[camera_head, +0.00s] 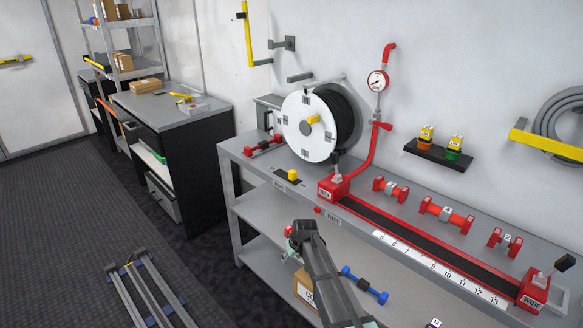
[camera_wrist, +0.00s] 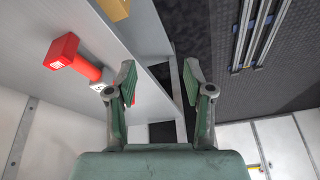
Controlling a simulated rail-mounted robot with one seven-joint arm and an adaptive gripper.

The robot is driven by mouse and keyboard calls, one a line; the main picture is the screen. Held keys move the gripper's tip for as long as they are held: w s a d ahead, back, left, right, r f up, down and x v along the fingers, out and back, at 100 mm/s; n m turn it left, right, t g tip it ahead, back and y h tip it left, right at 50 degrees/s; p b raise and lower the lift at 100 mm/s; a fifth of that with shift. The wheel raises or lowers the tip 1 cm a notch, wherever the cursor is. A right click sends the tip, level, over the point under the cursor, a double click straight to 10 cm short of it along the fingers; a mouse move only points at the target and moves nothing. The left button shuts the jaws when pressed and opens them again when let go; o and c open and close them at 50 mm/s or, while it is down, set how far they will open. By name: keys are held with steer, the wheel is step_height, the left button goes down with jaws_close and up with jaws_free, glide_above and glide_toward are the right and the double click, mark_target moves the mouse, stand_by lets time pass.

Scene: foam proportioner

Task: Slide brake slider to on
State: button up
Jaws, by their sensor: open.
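What looks like the brake slider is a yellow knob (camera_head: 292,175) on a small dark plate on the bench top, in front of the hose reel. A small label, too small to read, is on the bench edge below it. My gripper (camera_head: 291,243) is low at the bench's front side, below and apart from the yellow knob, and mostly hidden by my arm. In the wrist view my gripper (camera_wrist: 160,84) is open, with nothing between its fingers. I cannot make out the slider in the wrist view.
The reel (camera_head: 308,125) stands behind the knob, with a red fitting (camera_head: 263,146) to the left. A red base (camera_head: 333,187) is close on the right. In the wrist view a red fitting (camera_wrist: 75,58) lies on a grey surface left of my fingers.

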steer(key=w+a+r+n+t+p, duration=0.1)
steer(key=w+a+r, duration=0.2)
steer(key=r, duration=0.3)
steer(key=w+a+r+y+p, duration=0.1)
steer(key=w+a+r, duration=0.3)
steer(key=r, duration=0.2)
steer(key=w+a+r+n+t+p, duration=0.1)
steer(key=w+a+r, duration=0.2)
steer(key=r, duration=0.4)
step_height(320, 180, up, 27)
steer(key=n+g+h+p, duration=0.2)
steer(key=g+h+p, duration=0.2)
steer(key=g+p, duration=0.15)
glide_above(293, 171)
step_height(293, 171, down, 17)
steer(key=p, duration=0.4)
steer(key=shift+f+p, duration=0.15)
steer(key=shift+p, duration=0.15)
jaws_close()
